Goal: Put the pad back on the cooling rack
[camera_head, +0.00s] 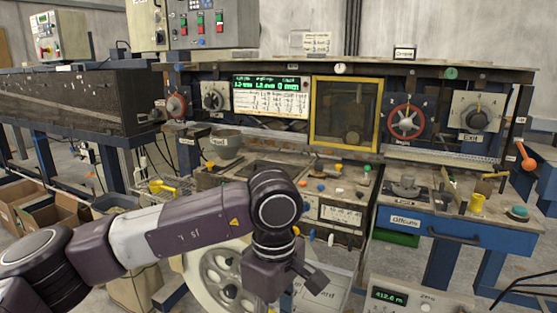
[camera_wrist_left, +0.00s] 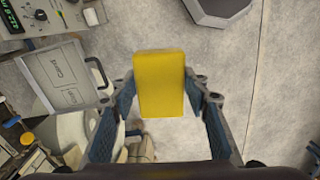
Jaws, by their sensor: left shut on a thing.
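A yellow block-shaped pad (camera_wrist_left: 160,85) is between the two fingers of my left gripper (camera_wrist_left: 156,92) in the left wrist view. The gripper is shut on it, and bare floor shows beyond the pad. In the head view my left arm reaches in from the left and its wrist (camera_head: 275,215) bends downward in front of the machine. The fingers and the pad are hidden or cut off there. My right gripper is not in view.
The machine's worktop (camera_head: 240,172) carries several small tools and knobs. A blue drawer (camera_head: 455,233) is at the right. A meter box (camera_head: 420,300) stands low at the front. In the left wrist view a grey case (camera_wrist_left: 65,75) lies left of the fingers, and a dark angular base (camera_wrist_left: 220,8) is at the top.

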